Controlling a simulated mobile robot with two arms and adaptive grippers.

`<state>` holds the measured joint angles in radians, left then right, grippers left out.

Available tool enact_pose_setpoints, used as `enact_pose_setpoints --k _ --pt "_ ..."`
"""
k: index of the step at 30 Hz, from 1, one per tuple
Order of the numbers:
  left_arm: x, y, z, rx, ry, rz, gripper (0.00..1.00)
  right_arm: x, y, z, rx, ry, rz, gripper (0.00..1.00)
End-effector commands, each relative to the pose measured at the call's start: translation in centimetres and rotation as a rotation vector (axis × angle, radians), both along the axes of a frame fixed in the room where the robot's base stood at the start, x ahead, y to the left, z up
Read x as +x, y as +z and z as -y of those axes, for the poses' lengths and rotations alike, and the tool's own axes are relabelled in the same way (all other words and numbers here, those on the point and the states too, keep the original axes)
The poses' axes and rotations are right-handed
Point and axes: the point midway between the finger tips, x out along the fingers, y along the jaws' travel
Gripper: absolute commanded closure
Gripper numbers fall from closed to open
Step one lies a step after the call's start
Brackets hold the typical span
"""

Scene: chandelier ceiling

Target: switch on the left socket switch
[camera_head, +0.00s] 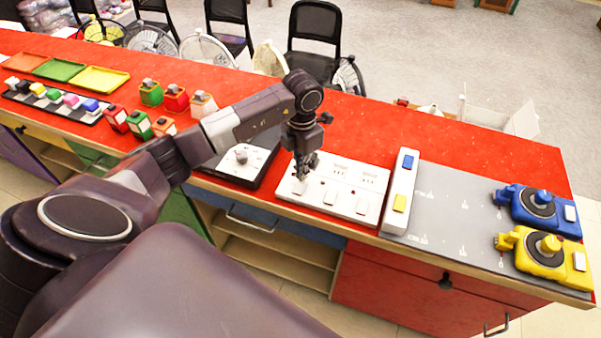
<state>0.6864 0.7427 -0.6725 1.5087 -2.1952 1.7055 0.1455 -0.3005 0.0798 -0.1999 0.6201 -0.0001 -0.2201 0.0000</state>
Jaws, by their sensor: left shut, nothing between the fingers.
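A white socket panel (345,208) lies on the red counter, with sockets along its back part and several switches along its front part. The left socket switch (299,186) is at the panel's left end, close below my left gripper. My left gripper (301,176) points down over the left end of the panel, with its fingers shut and empty. Whether the fingertips touch the switch, and whether the switch is on or off, I cannot tell. My right gripper is not in view.
Blue (540,210) and yellow (545,252) devices sit on a grey mat further right.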

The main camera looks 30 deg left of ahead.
Motion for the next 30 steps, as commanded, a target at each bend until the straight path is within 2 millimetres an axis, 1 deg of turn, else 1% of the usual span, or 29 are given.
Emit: enact_pose_setpoints --k 14,30 --pt "0.0 -0.04 0.0 0.0 0.0 0.0 1.0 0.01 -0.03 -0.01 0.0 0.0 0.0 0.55" --pt "0.01 -0.82 -0.01 0.0 0.0 0.0 1.0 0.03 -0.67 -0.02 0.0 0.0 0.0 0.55"
